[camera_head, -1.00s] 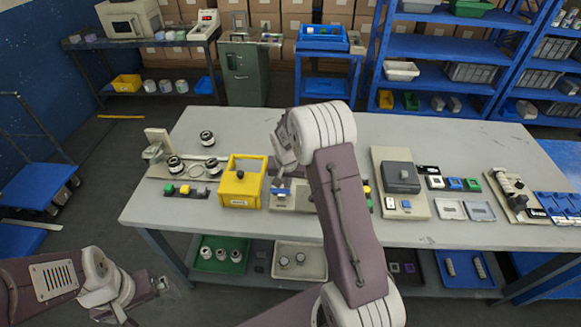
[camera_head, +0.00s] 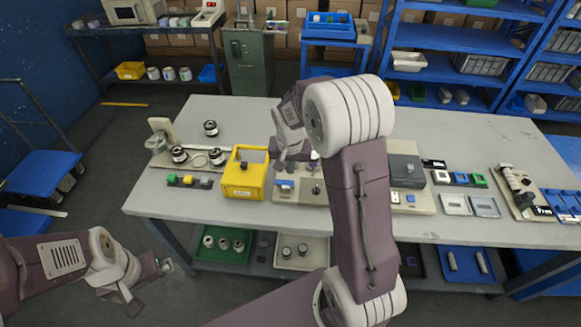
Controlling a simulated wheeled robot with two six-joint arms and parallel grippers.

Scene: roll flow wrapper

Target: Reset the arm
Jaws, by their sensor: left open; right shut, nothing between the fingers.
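My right arm reaches up over the middle of the grey table (camera_head: 300,222) and bends back down. Its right gripper (camera_head: 281,167) is shut and empty, above a beige fixture (camera_head: 313,198) and just right of the yellow bin (camera_head: 242,190). The arm hides part of the table behind it. My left gripper (camera_head: 168,266) is open and empty, low at the left, off the table's front left corner.
Black-and-silver rollers (camera_head: 180,155) stand at the table's left. A grey device (camera_head: 404,172) sits right of my arm, with small trays (camera_head: 455,205) beyond. The lower shelf holds a green tray (camera_head: 237,257) and a blue tray (camera_head: 486,265).

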